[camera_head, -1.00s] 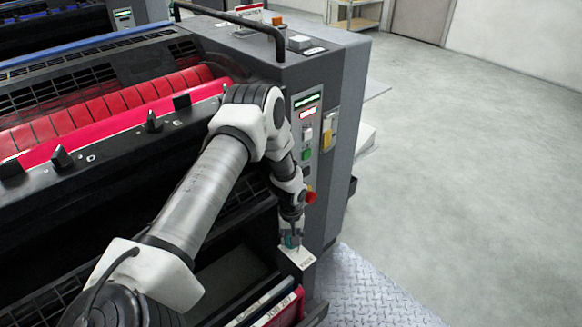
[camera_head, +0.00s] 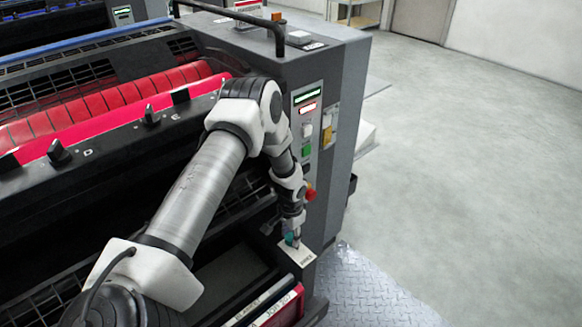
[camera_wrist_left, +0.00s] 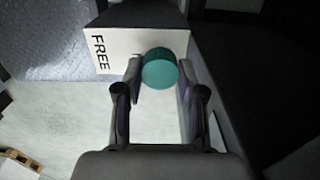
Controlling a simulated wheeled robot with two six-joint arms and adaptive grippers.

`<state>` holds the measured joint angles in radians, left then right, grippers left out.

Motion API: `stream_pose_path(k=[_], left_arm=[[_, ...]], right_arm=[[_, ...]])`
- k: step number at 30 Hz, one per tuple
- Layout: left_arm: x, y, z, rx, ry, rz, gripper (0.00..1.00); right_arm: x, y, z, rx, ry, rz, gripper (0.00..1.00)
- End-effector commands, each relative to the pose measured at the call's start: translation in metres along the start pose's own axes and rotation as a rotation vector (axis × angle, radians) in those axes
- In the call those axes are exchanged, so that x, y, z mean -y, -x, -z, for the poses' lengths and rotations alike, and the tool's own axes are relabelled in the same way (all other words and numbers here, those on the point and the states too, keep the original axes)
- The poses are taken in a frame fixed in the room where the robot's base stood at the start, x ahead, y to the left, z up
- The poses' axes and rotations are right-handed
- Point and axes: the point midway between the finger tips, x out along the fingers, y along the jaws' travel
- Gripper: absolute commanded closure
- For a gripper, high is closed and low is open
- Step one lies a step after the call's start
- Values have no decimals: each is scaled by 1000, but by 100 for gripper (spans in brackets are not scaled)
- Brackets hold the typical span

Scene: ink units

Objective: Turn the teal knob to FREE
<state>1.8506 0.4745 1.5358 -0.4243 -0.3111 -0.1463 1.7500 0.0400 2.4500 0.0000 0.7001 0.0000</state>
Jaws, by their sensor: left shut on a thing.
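The teal knob (camera_head: 290,239) sits on a white label plate (camera_head: 296,258) low at the press's right corner. In the left wrist view the teal knob (camera_wrist_left: 160,69) shows as a round cap between the fingertips, and the word FREE stands on the plate (camera_wrist_left: 120,45) to its left. My left gripper (camera_head: 293,234) reaches down to the knob and is shut on it; the fingers (camera_wrist_left: 160,75) also show in the left wrist view. The knob's pointer mark and the plate's other lettering are hidden or too small to read. My right gripper is not in view.
A red mushroom button (camera_head: 310,193) is close beside my left wrist, below a green button (camera_head: 306,150) on the control panel. Red rollers (camera_head: 110,97) lie at the left. Binders (camera_head: 272,306) stand below the knob. Open floor (camera_head: 470,170) lies to the right.

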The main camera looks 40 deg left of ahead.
Motion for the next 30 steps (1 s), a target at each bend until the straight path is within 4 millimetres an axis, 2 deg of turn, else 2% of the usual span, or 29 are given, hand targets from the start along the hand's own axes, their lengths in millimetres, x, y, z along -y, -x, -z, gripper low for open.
stream_pose_path(k=[9,25,26,27,28,30], left_arm=[[0,0,0,1,-137,0,96],[0,0,0,1,-166,0,96],[0,0,0,1,-166,0,54],[0,0,0,1,-165,0,40],[0,0,0,1,-165,0,36],[0,0,0,1,-165,0,36]], right_arm=[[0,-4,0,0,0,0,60],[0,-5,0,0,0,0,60],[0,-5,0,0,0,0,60],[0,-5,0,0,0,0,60],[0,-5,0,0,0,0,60],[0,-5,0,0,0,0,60]])
